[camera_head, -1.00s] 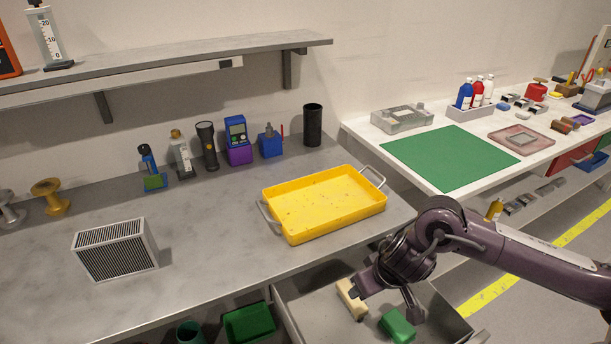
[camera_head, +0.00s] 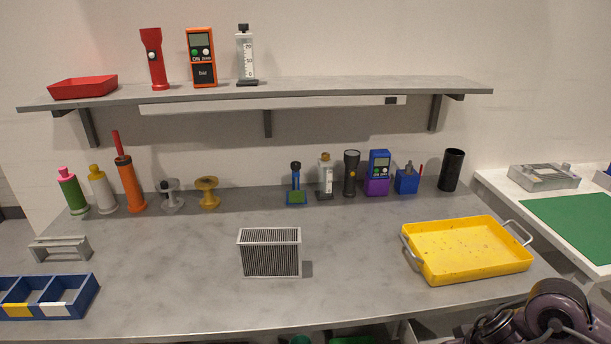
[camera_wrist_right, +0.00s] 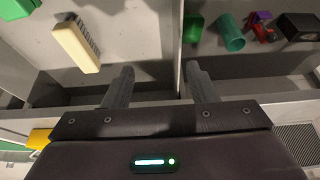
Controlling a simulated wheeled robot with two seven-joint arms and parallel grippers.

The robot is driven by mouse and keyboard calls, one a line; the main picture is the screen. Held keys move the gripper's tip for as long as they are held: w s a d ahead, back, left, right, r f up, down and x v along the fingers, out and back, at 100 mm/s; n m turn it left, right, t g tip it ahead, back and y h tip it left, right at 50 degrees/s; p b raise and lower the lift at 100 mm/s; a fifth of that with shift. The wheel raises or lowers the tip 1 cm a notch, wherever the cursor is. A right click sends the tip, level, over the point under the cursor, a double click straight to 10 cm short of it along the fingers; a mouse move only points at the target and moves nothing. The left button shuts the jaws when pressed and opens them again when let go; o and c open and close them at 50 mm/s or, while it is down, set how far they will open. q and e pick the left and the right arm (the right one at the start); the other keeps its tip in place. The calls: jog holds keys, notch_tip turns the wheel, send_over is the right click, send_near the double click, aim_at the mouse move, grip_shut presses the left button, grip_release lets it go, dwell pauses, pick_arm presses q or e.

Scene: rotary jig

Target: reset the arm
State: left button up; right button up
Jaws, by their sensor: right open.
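My right arm (camera_head: 555,310) shows at the bottom right corner of the head view, in front of the workbench. Its gripper is below that picture. In the right wrist view my right gripper (camera_wrist_right: 160,86) is open, its two dark fingers apart with nothing between them. It is over the front edge area of an open drawer (camera_wrist_right: 140,30). A cream brush-like block (camera_wrist_right: 76,45) lies in the drawer to the left of the fingers, apart from them. My left gripper is not in view.
A yellow tray (camera_head: 468,250) sits at the bench's right, near my right arm. A finned metal block (camera_head: 270,252) stands mid-bench and a blue divided bin (camera_head: 48,297) at the left front. Bottles and tools line the back under a shelf (camera_head: 260,92). The bench middle is mostly clear.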

jog(key=a+r+n+t+y, duration=0.1)
jog(key=a+n+t+y, duration=0.2)
jog(key=a, duration=1.2)
jog(key=s+d+f+m+g+h, duration=0.25)
jog(key=s+d+g, duration=0.2)
jog(key=s, duration=0.65)
jog(key=s+d+f+x, duration=0.1)
jog(key=s+x, duration=0.2)
jog(key=x, duration=1.5)
jog(key=s+d+f+g, duration=0.1)
jog(key=s+f, duration=0.6)
jog(key=f, duration=0.5)
jog(key=s+d+f, duration=0.1)
jog(key=s+f, duration=0.6)
jog(key=f, duration=0.6)
jog(key=shift+d+f+n+g+h, duration=0.25)
jog(key=shift+d+n+g+h, duration=0.1)
jog(key=shift+n+h, duration=0.1)
jog(key=s+f, duration=0.1)
jog(key=s, duration=0.2)
jog(key=s+d+f, duration=0.1)
jog(key=s+f, duration=0.1)
jog(key=s, duration=0.1)
jog(key=s+f, duration=0.2)
jog(key=s, duration=0.1)
jog(key=shift+d, duration=0.35)
jog(key=shift+c, duration=0.2)
